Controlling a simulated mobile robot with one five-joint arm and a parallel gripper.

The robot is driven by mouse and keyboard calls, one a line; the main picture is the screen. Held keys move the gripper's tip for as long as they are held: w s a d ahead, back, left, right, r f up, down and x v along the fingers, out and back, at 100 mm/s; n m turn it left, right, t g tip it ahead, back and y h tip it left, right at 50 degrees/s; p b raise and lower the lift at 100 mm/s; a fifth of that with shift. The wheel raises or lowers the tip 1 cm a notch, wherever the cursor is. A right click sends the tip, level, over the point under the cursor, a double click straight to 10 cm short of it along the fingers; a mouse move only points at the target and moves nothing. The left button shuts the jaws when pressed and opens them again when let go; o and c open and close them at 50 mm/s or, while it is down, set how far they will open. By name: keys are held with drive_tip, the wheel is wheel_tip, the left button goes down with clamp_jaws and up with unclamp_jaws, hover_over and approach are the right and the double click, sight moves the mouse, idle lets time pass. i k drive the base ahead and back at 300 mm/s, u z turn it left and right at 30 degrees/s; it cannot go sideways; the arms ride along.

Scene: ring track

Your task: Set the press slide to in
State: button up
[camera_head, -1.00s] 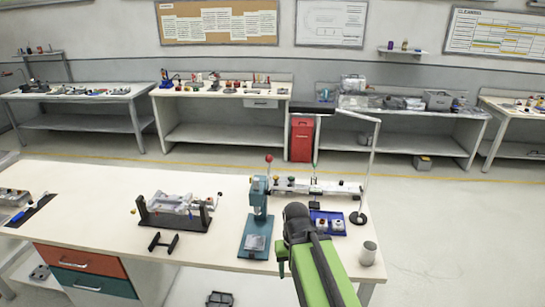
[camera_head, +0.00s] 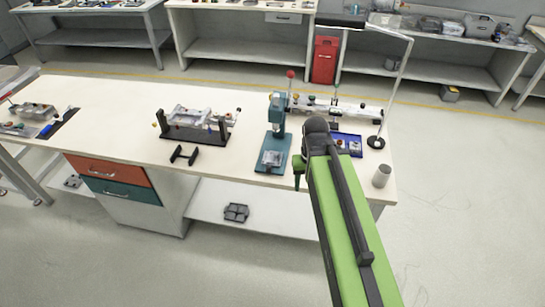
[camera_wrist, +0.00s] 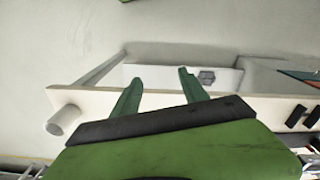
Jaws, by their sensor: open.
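The teal press (camera_head: 277,140) stands upright on the workbench in the head view, with a red-knobbed lever at its top. A silver block (camera_head: 271,158) sits on its base; I cannot tell whether this is the slide or how it is set. My gripper shows in the wrist view (camera_wrist: 158,88), its two green fingers apart with nothing between them. In the head view my green arm lies to the right of the press, and only one green fingertip shows below the arm's dark joint. The wrist view looks over the bench edge and does not clearly show the press.
On the workbench (camera_head: 120,100), a clamp-like fixture (camera_head: 195,122) and a black bracket (camera_head: 184,155) lie left of the press. A blue tray (camera_head: 350,144) and a grey cup (camera_head: 381,176) are to the right. A rail fixture (camera_head: 345,108) lies behind. Open floor surrounds the bench.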

sight(271, 158)
drive_tip(key=z, duration=0.7)
drive_tip(key=k, duration=0.85)
drive_tip(key=u, duration=0.7)
drive_tip(key=i, duration=1)
drive_tip(key=u, duration=0.05)
